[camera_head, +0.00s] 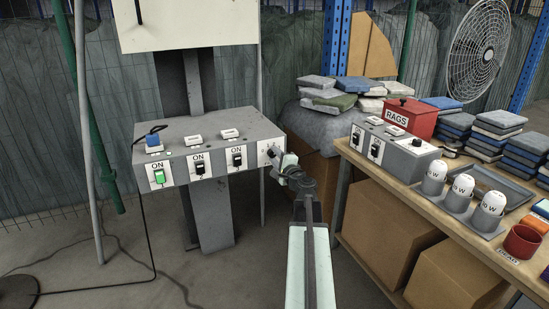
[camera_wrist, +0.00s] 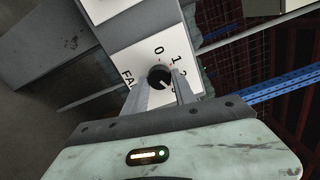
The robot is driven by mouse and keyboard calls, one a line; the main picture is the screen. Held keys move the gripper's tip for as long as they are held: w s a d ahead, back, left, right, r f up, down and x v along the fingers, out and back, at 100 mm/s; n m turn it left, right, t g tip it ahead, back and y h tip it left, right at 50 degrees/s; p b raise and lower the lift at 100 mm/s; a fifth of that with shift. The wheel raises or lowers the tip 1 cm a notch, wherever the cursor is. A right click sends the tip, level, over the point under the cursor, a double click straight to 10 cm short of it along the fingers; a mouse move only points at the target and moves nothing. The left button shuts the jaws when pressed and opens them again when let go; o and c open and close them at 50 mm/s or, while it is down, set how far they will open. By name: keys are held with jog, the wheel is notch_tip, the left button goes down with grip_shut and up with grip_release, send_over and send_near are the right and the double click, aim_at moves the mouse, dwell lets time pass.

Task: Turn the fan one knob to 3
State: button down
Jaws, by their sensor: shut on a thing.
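The fan knob (camera_head: 271,153) is a small dark dial on a white plate at the right end of the grey control box's front. My gripper (camera_head: 279,161) reaches it from the lower right and is shut on it. In the wrist view, the dark knob (camera_wrist: 158,76) sits between the two fingers of my gripper (camera_wrist: 162,84). The plate (camera_wrist: 143,55) shows 0, 1 and part of the further numbers, and letters starting "FA". The fingers hide some of the dial, and I cannot tell which number the knob points to.
The control box (camera_head: 210,137) also carries several switches marked ON, the leftmost green. A second grey box (camera_head: 400,159) with a knob stands on the wooden table (camera_head: 400,205) at right, near white-topped containers (camera_head: 463,185). A round fan (camera_head: 478,50) is at upper right.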

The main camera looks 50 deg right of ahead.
jog(key=shift+w, duration=0.1)
dwell(0.3)
jog(key=c, duration=1)
grip_release()
jog(key=v, duration=0.8)
